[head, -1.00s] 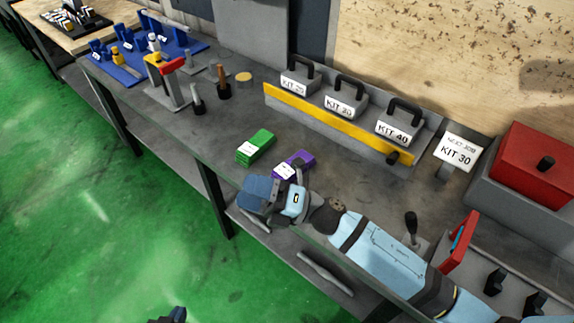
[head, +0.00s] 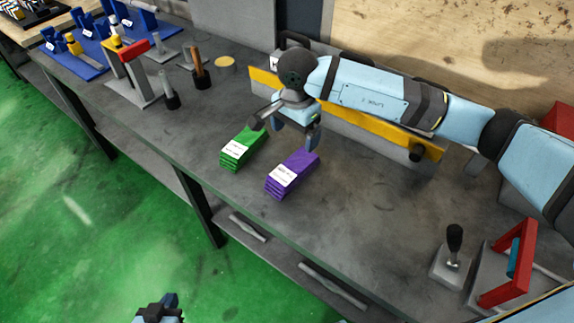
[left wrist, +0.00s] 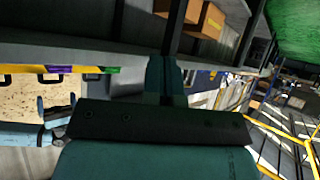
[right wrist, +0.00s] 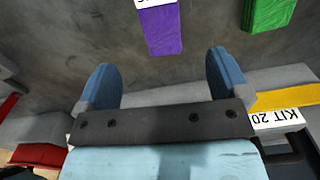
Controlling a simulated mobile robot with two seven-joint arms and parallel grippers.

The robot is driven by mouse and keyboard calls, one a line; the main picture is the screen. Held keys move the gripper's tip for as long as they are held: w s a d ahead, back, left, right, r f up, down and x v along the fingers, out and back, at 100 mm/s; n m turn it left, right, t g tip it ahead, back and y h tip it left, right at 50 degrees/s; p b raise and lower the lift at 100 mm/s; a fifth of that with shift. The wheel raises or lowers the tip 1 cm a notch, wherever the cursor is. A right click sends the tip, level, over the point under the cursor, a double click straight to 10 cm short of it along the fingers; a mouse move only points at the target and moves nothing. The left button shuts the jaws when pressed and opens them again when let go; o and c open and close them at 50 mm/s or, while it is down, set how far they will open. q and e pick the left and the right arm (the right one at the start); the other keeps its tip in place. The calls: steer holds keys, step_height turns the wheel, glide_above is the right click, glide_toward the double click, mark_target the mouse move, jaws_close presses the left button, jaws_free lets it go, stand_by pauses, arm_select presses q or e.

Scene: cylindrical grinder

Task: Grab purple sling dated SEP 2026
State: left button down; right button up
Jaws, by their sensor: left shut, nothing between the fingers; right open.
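The purple sling (head: 300,170) is a folded stack with a white label, on the grey bench near its front edge. The label's print is too small to read. It also shows in the right wrist view (right wrist: 161,30), ahead of the fingers, its label cut by the top edge. My right gripper (head: 295,135) is open and empty, above the bench just behind the purple sling and apart from it. It also shows in the right wrist view (right wrist: 165,80). My left gripper (head: 158,308) is shut and empty, low over the green floor, away from the bench.
A green folded stack (head: 242,145) with a white label lies close left of the purple one. A yellow-fronted kit rack (head: 390,130) stands behind, partly hidden by my right arm. A black-knobbed lever (head: 453,245) and red frame (head: 515,265) stand at right. Bench between is clear.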

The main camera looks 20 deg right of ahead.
mark_target(293, 166)
step_height(293, 166, down, 8)
steer(key=shift+s+r, duration=0.15)
steer(key=shift+f+p, duration=0.3)
steer(key=shift+f, duration=0.4)
step_height(293, 166, down, 5)
steer(key=shift+a+r, duration=0.15)
steer(key=shift+r, duration=0.05)
steer(key=c, duration=1.2)
arm_select(q)
steer(key=shift+s+d, duration=0.1)
steer(key=shift+s, duration=0.7)
